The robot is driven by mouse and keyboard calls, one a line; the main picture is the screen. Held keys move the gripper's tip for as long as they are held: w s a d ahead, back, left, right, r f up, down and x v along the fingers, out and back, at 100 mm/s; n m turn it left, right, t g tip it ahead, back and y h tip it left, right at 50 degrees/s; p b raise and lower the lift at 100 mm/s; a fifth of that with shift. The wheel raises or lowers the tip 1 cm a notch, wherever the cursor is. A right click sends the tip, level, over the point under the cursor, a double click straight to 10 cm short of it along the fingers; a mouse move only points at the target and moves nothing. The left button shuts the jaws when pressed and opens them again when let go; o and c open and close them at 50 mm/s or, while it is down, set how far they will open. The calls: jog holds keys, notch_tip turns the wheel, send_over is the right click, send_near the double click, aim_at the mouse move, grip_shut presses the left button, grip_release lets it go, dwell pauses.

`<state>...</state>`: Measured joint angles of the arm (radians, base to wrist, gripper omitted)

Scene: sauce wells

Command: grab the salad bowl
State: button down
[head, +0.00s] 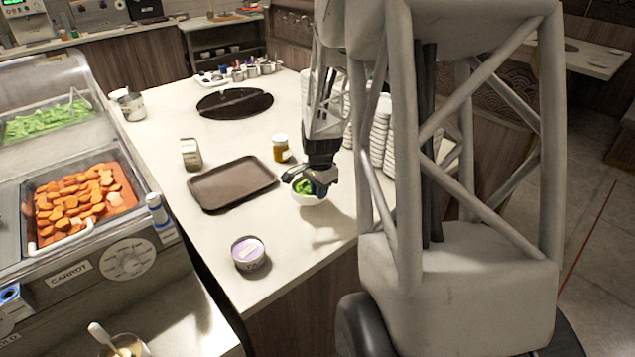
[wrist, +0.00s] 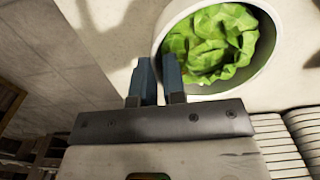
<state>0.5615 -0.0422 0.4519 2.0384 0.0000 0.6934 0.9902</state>
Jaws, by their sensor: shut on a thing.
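The salad bowl (head: 309,200) is a small white bowl with green leaves in it, near the right edge of the pale counter in the head view. My gripper (head: 308,180) reaches down to it from above and is shut on its rim. In the wrist view the salad bowl (wrist: 273,74) fills the upper right, with lettuce inside. The two fingers of my gripper (wrist: 158,75) stand close together at the bowl's left rim, one on each side of the wall. I cannot tell whether the bowl touches the counter.
A brown tray (head: 232,184) lies left of the bowl. An amber jar (head: 281,148), a tin (head: 248,253) and a small container (head: 191,154) stand around it. White stacked dishes (head: 378,140) stand behind my arm. Counter (head: 300,250) in front of the bowl is clear.

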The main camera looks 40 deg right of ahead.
jog(key=s+a, duration=0.3)
jog(key=s, duration=0.2)
jog(key=shift+s+a+r, duration=0.15)
jog(key=shift+s+r, duration=0.05)
jog(key=shift+r, duration=0.1)
